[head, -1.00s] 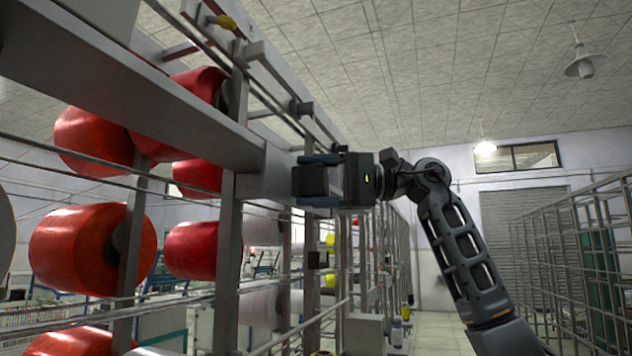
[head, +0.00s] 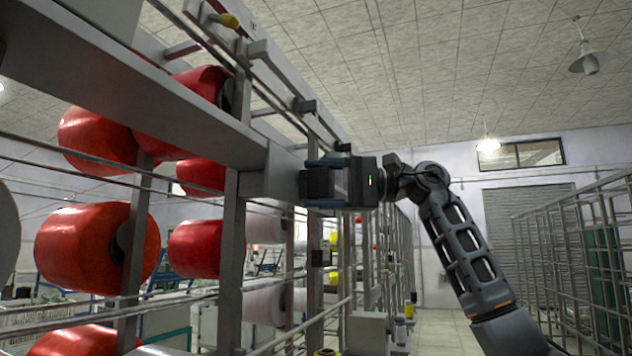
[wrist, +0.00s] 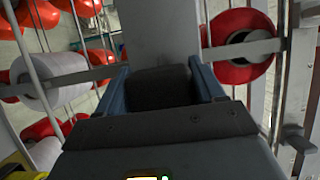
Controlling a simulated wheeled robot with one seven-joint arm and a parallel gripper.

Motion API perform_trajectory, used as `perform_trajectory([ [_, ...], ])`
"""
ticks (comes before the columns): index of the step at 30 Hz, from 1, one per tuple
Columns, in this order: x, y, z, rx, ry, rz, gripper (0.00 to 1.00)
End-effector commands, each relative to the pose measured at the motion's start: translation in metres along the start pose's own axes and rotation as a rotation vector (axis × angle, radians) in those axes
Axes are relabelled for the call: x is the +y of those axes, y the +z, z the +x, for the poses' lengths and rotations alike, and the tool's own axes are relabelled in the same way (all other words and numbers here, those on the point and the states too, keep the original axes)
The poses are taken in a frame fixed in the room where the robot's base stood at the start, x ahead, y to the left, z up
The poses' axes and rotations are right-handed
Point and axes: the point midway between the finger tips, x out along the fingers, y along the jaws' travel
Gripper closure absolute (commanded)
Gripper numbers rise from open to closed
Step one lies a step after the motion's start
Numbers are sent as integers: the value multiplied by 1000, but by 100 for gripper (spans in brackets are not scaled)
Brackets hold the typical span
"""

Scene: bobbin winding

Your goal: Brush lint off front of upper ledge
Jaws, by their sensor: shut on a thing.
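The upper ledge (head: 150,98) is a long grey beam running from the upper left to the middle in the head view. It also shows as a broad grey band (wrist: 161,32) ahead of the fingers in the wrist view. My gripper (head: 322,183) is at the ledge's far end, shut on a dark block, apparently the brush (wrist: 162,86). The brush sits between the blue fingers, its far edge at or very near the ledge. I cannot tell whether it touches. Its bristles and any lint cannot be made out.
Red yarn bobbins (head: 82,243) and white ones (wrist: 48,80) sit on the rack beside and below the ledge. Thin rails and uprights (head: 232,250) stand close to my gripper. A metal frame (head: 575,250) stands at the right, with open aisle floor between.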

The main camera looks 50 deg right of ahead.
Motion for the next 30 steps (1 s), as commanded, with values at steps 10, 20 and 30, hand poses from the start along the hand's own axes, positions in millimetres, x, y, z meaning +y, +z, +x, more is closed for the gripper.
perform_trajectory([
  [10,-1,-17,-6,2,1,2,60],
  [20,0,-35,-11,1,1,1,60],
  [30,-2,-53,-20,2,0,2,60],
])
